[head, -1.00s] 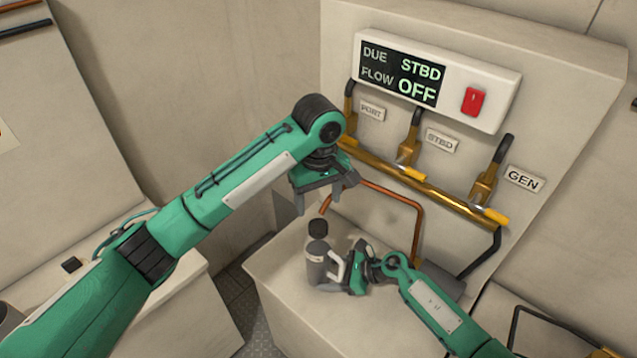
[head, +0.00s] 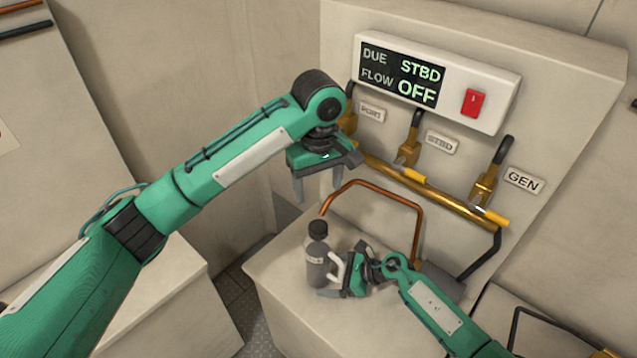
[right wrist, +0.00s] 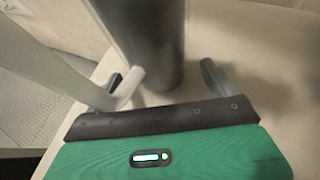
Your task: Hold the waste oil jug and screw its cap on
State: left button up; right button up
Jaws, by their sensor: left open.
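The waste oil jug (head: 317,264) is a grey bottle with a white handle (head: 338,267), upright on the bench. A black cap (head: 318,228) sits on its top; I cannot tell how tightly. My left gripper (head: 319,198) is open and empty, above the cap with clear space between. My right gripper (head: 327,290) is low at the jug's handle side. In the right wrist view its fingers (right wrist: 165,80) are spread around the lower jug (right wrist: 150,40), with a gap at the right finger. The handle (right wrist: 60,65) shows at the left there.
The pale bench (head: 285,310) carries the jug near its left edge. Behind are a brass pipe (head: 445,198) with several valve levers, a bent copper pipe (head: 385,188) and a panel (head: 480,80) reading "DUE STBD, FLOW OFF" with a red switch (head: 473,103).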

jog(key=shift+d, duration=0.1)
jog(key=v, duration=1.1)
jog(key=shift+s+d+r, duration=0.15)
jog(key=shift+d, duration=0.2)
jog(key=shift+s, duration=0.1)
